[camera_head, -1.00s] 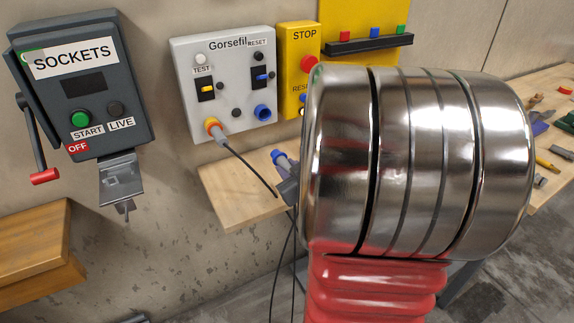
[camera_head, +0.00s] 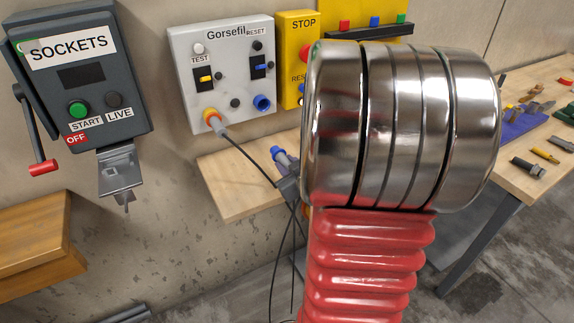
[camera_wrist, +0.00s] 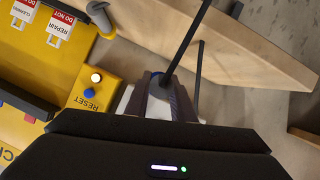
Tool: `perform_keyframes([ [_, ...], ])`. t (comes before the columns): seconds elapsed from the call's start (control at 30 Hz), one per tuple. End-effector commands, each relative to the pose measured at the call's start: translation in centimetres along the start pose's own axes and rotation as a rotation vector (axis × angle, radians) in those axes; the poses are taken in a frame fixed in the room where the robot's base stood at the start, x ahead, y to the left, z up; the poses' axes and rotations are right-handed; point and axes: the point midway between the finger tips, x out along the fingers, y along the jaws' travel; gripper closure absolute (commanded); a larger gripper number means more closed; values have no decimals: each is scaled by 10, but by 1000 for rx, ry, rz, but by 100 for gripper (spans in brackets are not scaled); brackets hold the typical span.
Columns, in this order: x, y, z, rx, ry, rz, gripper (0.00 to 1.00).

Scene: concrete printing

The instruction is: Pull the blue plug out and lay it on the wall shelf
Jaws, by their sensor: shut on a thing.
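The blue plug (camera_head: 284,159) is out in the air, clear of the grey Gorsefil box, with its blue end pointing up and left. My gripper (camera_head: 289,187) is shut on it, partly hidden behind my arm; in the wrist view its fingers (camera_wrist: 163,101) close around the plug, with a bit of blue showing between them. The blue socket (camera_head: 262,103) on the box is empty. The wooden wall shelf (camera_head: 232,190) lies behind the plug in the head view; I cannot tell the height between them. It also shows in the wrist view (camera_wrist: 240,45).
An orange plug (camera_head: 213,120) sits in the grey Gorsefil box (camera_head: 200,40), its cable crossing over the shelf. Black cables hang below my gripper. A yellow STOP panel (camera_head: 298,45) and a dark SOCKETS box (camera_head: 80,100) are on the wall. A cluttered workbench (camera_head: 510,165) stands right.

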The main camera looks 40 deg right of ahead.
Motion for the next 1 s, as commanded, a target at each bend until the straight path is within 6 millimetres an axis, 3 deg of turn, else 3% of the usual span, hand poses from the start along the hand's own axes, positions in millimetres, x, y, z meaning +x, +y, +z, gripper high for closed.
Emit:
perform_keyframes([
  [1.0,33,0,-14,0,1,-1,100],
])
